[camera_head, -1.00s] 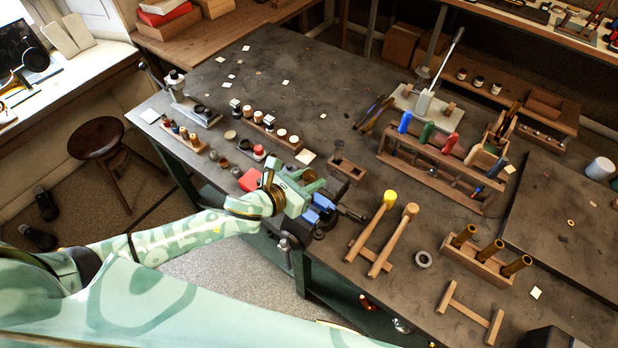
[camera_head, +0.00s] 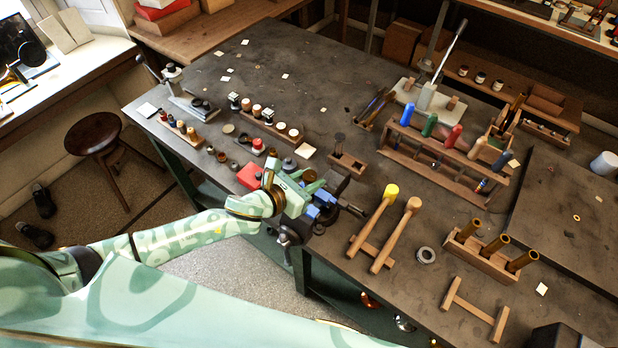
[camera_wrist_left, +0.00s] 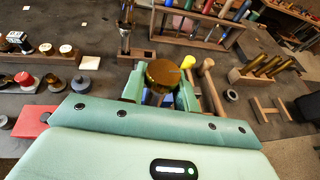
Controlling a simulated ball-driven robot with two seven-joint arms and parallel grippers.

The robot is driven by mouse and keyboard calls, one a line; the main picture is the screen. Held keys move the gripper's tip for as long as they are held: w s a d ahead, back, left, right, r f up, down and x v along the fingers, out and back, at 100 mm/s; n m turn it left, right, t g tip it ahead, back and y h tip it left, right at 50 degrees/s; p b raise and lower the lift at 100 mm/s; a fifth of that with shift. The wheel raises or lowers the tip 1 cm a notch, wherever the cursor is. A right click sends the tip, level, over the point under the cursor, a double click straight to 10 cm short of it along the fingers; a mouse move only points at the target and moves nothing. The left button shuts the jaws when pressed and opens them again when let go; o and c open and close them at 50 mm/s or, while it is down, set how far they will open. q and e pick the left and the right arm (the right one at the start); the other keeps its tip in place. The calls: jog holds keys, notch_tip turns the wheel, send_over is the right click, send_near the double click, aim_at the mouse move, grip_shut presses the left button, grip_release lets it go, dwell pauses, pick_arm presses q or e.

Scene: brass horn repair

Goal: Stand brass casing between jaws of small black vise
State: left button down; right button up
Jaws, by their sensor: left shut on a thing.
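My left gripper (camera_head: 306,188) is over the near edge of the bench at the small vise, whose blue jaw parts (camera_head: 322,198) and dark body show beside and below the fingers. In the left wrist view the gripper (camera_wrist_left: 161,92) is shut on the brass casing (camera_wrist_left: 163,73), seen from its round top end between the two green fingers. The casing's lower end is hidden, so I cannot tell whether it is between the jaws. My right gripper is not in view.
Two mallets on a wooden stand (camera_head: 397,225) lie right of the vise. A wooden rack with several brass tubes (camera_head: 490,245) and a metal ring (camera_head: 426,255) are farther right. A red block (camera_head: 249,177) is close left of the gripper. A screwdriver rack (camera_head: 440,165) stands behind.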

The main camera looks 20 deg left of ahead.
pick_arm(q)
jog(key=shift+f, duration=0.4)
jog(key=shift+r, duration=0.1)
dwell(1.1)
dwell(0.3)
jog(key=shift+f+b, duration=1.4)
jog(key=shift+f, duration=0.4)
jog(key=c, duration=1)
grip_release()
jog(key=b+v, duration=0.1)
jog(key=v, duration=1.5)
jog(key=shift+s, duration=0.2)
jog(key=shift+a+f, duration=0.1)
